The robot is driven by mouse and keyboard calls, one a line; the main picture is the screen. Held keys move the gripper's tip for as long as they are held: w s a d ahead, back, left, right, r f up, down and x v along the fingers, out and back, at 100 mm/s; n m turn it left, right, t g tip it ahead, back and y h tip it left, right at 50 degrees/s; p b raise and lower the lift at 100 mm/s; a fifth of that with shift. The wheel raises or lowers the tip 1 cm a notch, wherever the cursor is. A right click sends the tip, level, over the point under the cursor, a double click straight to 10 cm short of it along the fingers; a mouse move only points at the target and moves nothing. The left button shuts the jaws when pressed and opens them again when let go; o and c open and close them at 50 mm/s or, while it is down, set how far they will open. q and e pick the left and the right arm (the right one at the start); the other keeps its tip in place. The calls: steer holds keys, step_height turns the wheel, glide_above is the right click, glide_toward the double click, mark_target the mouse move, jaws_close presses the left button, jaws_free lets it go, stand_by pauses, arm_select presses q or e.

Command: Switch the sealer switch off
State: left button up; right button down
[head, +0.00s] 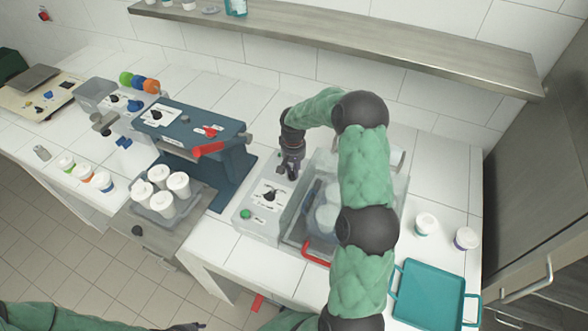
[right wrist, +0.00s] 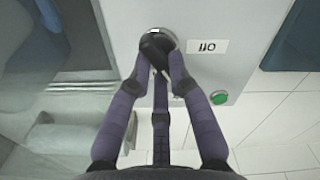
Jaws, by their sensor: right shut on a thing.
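The grey sealer housing (head: 262,225) stands on the counter at the middle, with a round green button (head: 245,214) on its front panel and a black knob on a white label (head: 272,188). My right gripper (head: 291,172) reaches down over its top. In the right wrist view my right gripper (right wrist: 158,68) is shut on a black switch (right wrist: 154,45) with a grey ring, beside an upside-down ON label (right wrist: 208,46). The green button (right wrist: 219,97) is apart from the fingers. In the head view the fingers partly hide the gripped switch. My left gripper (head: 188,327) barely shows at the bottom edge, its jaws unclear.
A blue filling machine (head: 190,122) with a red lever stands left, white cups (head: 178,183) before it. A clear-covered tray with a red handle (head: 316,253) lies under my right arm. A teal tray (head: 428,295) and two cups (head: 425,224) are right. A shelf (head: 350,38) hangs above.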

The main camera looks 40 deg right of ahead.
steer(key=n, duration=0.5)
steer(key=shift+w+a+n, duration=0.2)
steer(key=shift+n, duration=0.1)
steer(key=n, duration=0.6)
steer(key=shift+w+a+p, duration=0.1)
steer(key=shift+a+p, duration=0.1)
steer(key=shift+p, duration=0.2)
steer(key=c, duration=1.1)
jaws_free()
steer(key=shift+c, duration=0.2)
steer(key=shift+r, duration=0.1)
step_height(320, 180, up, 12)
